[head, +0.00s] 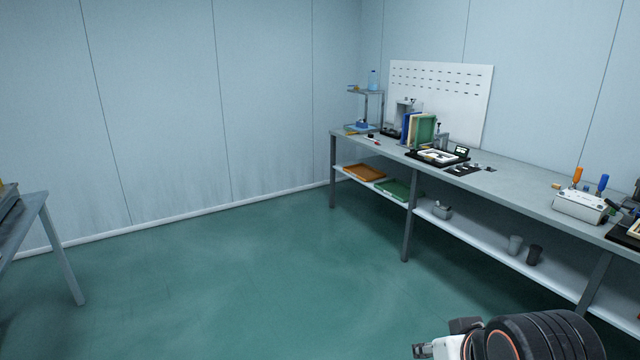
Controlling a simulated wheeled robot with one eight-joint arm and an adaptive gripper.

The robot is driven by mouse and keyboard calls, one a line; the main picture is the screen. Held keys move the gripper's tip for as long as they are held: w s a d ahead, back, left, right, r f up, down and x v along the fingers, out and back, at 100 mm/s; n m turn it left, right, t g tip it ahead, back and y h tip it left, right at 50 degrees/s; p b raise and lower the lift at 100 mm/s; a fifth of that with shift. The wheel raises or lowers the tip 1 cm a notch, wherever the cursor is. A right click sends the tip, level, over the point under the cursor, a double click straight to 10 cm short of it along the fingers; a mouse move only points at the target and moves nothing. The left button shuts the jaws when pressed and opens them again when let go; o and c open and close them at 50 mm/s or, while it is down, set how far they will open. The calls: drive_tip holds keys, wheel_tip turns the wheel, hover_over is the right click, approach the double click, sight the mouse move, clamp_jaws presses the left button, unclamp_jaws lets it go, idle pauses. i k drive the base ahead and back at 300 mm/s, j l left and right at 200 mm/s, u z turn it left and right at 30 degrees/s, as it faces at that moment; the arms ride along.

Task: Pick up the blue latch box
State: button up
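A small blue object (362,124) sits at the far left end of the long workbench, under a small raised shelf. It may be the blue latch box, but it is too small to tell. My gripper (424,350) shows only in part at the bottom edge of the head view, beside my dark, ringed arm. It is far from the bench's left end, over the green floor in the picture. Its fingers are too cut off to show whether they are open or shut.
The long grey workbench (540,197) runs along the right wall. Green and yellow panels (424,130) stand upright on it. Its lower shelf holds an orange tray (364,172) and a green tray (398,190). Another table (50,240) is at left. The floor between is clear.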

sight(360, 124)
drive_tip(key=i, duration=4.75)
drive_tip(key=i+z, duration=0.1)
drive_tip(key=i, duration=0.65)
drive_tip(key=i+j, duration=0.15)
drive_tip(key=i, duration=0.55)
drive_tip(key=i+j+z, duration=0.15)
drive_tip(key=i, duration=0.6)
drive_tip(key=i+l+u, duration=0.15)
drive_tip(key=i+l, duration=0.15)
drive_tip(key=j+z, duration=0.2)
drive_tip(key=k+j, duration=0.05)
